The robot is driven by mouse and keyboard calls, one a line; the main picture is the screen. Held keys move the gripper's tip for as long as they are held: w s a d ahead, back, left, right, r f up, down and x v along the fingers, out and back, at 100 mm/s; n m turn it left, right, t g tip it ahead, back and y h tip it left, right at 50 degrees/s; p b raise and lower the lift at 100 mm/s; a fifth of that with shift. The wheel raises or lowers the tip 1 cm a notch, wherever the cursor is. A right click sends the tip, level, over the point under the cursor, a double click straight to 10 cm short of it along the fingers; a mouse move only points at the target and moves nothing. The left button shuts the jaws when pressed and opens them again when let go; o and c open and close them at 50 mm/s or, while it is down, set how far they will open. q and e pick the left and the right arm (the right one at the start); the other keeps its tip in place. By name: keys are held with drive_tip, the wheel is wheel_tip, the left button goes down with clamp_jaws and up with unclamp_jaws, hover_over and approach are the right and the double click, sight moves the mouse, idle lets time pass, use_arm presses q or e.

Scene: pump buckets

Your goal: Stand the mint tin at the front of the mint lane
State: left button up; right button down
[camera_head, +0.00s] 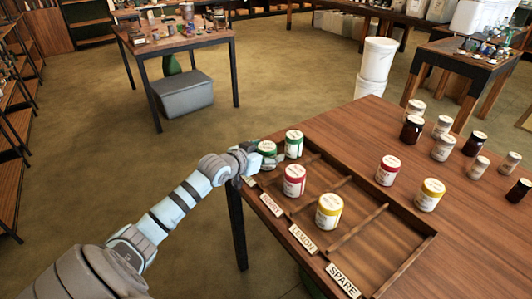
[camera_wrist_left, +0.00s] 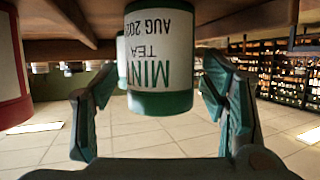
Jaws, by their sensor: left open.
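A mint tin (camera_head: 267,150) with a green lid and white label stands near the front end of the leftmost lane of the wooden tray (camera_head: 408,262). A second green-lidded tin (camera_head: 293,144) is just behind it in that lane. My left gripper (camera_head: 262,159) is at the front tin, its fingers open. In the left wrist view, which is upside down, the mint tin (camera_wrist_left: 160,62) is between the two spread fingers, with gaps visible on both sides. The lane's label (camera_head: 250,181) is mostly hidden by my arm. My right gripper is not in view.
A red tin (camera_head: 294,180) stands in the neighbouring lane and a yellow tin (camera_head: 329,210) in the lemon lane. The spare lane is empty. A red tin (camera_head: 388,170), a yellow tin (camera_head: 429,195) and several jars stand on the table (camera_head: 352,118) to the right.

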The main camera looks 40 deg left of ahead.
use_arm(q)
drive_tip(key=shift+r, duration=0.15)
drive_tip(key=p+v, duration=0.8)
drive_tip(key=v, duration=0.4)
drive_tip(key=s+a+f+n+g+y, duration=0.1)
drive_tip(key=s+a+f+g+y, duration=0.3)
drive_tip(key=f, duration=0.6)
drive_tip(key=s+a+f+g, duration=0.1)
drive_tip(key=s+f, duration=0.5)
drive_tip(key=f, duration=0.4)
drive_tip(key=s+f+g, duration=0.1)
drive_tip(key=s+f, duration=0.5)
drive_tip(key=f, duration=0.3)
drive_tip(key=s+d+f+m+g+h, duration=0.1)
drive_tip(key=s+d+f+g, duration=0.2)
drive_tip(key=s+d+f, duration=0.5)
drive_tip(key=s+d+f+g+h, duration=0.2)
drive_tip(key=s+d+f, duration=0.6)
drive_tip(key=s+d, duration=0.4)
drive_tip(key=s+g, duration=0.1)
drive_tip(key=s, duration=0.2)
drive_tip(key=shift+m+h, duration=0.3)
drive_tip(key=shift+m, duration=0.1)
